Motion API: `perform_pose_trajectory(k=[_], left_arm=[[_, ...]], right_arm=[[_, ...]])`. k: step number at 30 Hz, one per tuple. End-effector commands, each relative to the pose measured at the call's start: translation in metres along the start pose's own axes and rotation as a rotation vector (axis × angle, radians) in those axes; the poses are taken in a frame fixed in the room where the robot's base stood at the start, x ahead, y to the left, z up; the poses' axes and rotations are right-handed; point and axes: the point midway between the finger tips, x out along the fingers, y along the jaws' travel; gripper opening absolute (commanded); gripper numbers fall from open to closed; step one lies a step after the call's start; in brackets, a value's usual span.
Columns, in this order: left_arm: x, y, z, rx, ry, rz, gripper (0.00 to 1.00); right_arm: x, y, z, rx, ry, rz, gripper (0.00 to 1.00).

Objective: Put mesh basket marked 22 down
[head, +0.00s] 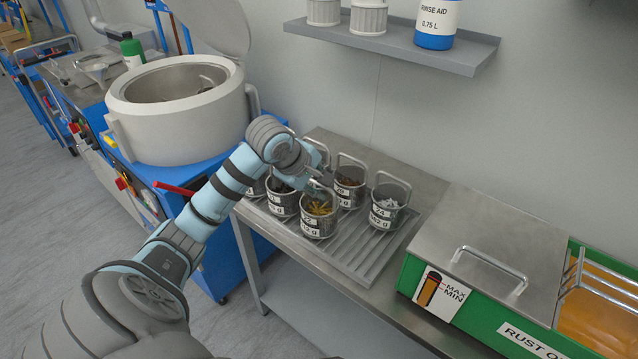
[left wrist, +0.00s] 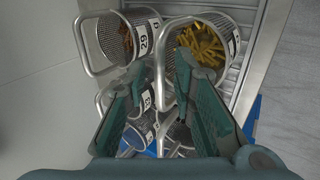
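The mesh basket (head: 319,226) with yellow, brass-like pieces stands upright, apparently on the ribbed tray (head: 362,262); its label is partly legible and seems to end in 2. It also shows in the left wrist view (left wrist: 232,38), with its wire handle (left wrist: 160,62) toward the gripper. My left gripper (head: 316,181) is just above this basket in the head view. In the left wrist view the fingers (left wrist: 160,68) are spread apart, with the handle in the gap between them and no clear grip on it. My right gripper is not in view.
A basket marked 29 (head: 345,195) and one marked 24 (head: 384,217) stand close by, with several others behind my gripper. A round white machine (head: 182,138) is at left, a green tank (head: 462,318) at right, and a shelf (head: 390,40) above.

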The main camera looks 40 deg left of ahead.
Motion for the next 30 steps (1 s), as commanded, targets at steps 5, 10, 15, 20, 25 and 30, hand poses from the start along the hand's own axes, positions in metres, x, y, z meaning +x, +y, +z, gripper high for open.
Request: perform_pose_trajectory(k=[5,10,15,20,25,30], left_arm=[[0.000,0.000,0.000,0.000,0.000,0.000,0.27],[-0.004,0.002,0.000,0.001,0.001,0.001,0.27],[-0.034,0.002,-0.001,0.005,0.004,0.002,0.27],[-0.079,0.003,-0.002,0.006,0.007,0.003,0.27],[-0.113,0.002,-0.001,0.002,0.004,0.002,0.27],[-0.123,0.001,0.000,0.000,0.001,-0.001,0.27]], right_arm=[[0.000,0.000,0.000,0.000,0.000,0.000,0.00],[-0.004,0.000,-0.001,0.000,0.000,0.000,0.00],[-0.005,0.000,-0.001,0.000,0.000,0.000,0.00],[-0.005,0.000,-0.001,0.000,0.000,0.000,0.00],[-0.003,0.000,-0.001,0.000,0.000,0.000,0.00],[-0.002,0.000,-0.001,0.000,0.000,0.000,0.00]])
